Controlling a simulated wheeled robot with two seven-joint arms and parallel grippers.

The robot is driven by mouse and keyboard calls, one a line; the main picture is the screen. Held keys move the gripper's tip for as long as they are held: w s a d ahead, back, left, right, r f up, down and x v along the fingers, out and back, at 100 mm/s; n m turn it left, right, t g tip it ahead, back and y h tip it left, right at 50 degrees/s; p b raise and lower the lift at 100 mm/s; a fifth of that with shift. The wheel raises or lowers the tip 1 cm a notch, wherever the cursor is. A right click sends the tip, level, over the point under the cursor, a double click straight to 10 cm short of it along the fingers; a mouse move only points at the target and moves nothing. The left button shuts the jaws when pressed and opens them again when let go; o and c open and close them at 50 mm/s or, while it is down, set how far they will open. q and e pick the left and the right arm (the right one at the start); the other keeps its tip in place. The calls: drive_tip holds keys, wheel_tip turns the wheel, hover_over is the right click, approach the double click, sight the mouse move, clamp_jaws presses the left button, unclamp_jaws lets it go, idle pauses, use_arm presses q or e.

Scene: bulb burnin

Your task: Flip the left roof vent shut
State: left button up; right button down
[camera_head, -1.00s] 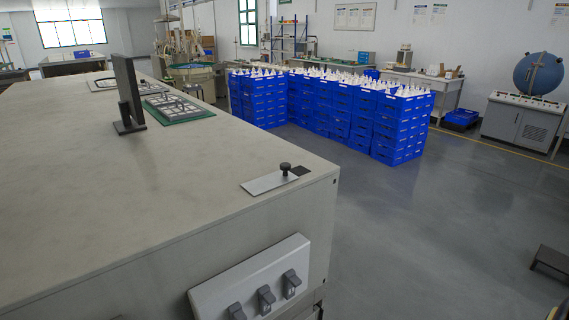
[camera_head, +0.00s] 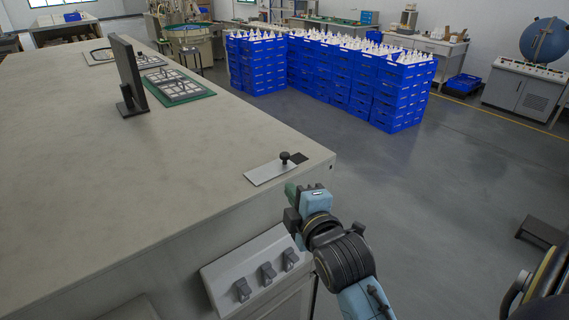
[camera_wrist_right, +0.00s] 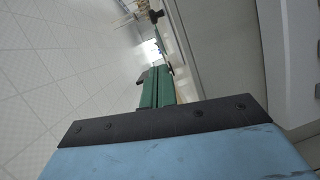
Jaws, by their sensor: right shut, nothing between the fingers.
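A dark flat panel (camera_head: 128,75) stands upright on the cabinet's roof (camera_head: 150,170), toward the far left in the head view. It looks like a raised vent flap; I cannot tell for sure that it is the left roof vent. My right gripper (camera_head: 291,196) is beside the cabinet's near right corner, above the switch panel and well away from the dark panel. Its green fingers are shut together and empty in the right wrist view (camera_wrist_right: 156,85). My left gripper is not in view.
A metal plate (camera_head: 266,174) with a black knob (camera_head: 285,158) lies near the roof's right edge. A switch panel (camera_head: 245,275) with three levers is on the cabinet's front. Grey grids on a green base (camera_head: 180,88) lie behind the dark panel. Blue crates (camera_head: 340,85) stand beyond open floor.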

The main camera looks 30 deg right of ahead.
sight(285, 175)
drive_tip(key=shift+r, duration=0.2)
drive_tip(key=p+x, duration=0.1)
drive_tip(key=x, duration=0.9)
drive_tip(key=shift+w+d+r, duration=0.1)
drive_tip(key=shift+w, duration=0.15)
drive_tip(key=shift+w+d+f+p, duration=0.15)
drive_tip(key=shift+w+d+p, duration=0.1)
drive_tip(key=shift+d, duration=0.3)
drive_tip(key=shift+w+d+f+p, duration=0.1)
drive_tip(key=shift+w+d, duration=0.2)
drive_tip(key=shift+d, duration=0.25)
drive_tip(key=shift+w+d+f+p, duration=0.15)
drive_tip(key=shift+w+d+p, duration=0.1)
drive_tip(key=shift+d, duration=0.3)
